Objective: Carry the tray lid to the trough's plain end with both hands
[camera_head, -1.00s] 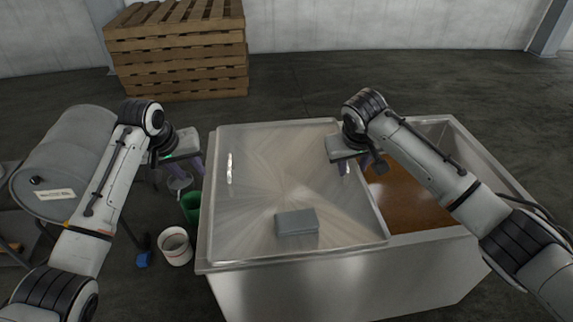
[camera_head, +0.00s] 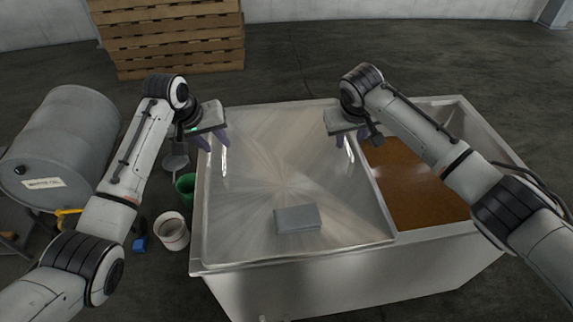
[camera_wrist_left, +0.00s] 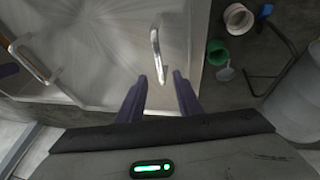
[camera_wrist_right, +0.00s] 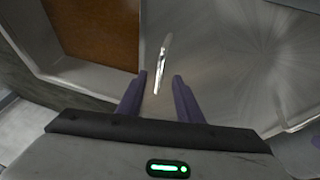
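The tray lid (camera_head: 255,190) is a flat shiny metal plate lying over the left and middle part of the metal trough (camera_head: 440,238). It has an upright bar handle near each side: a left handle (camera_head: 225,165) and a right handle (camera_head: 349,150). My left gripper (camera_head: 214,143) is open above the left handle; in the left wrist view the handle (camera_wrist_left: 155,48) lines up with the gap between the fingers. My right gripper (camera_head: 352,138) is open at the right handle; in the right wrist view the handle (camera_wrist_right: 162,62) lines up with the finger gap. Contact cannot be told.
A grey block (camera_head: 298,219) lies on the lid's near part. Brown contents (camera_head: 415,185) show in the uncovered right part. Pallets (camera_head: 180,35) are stacked behind.

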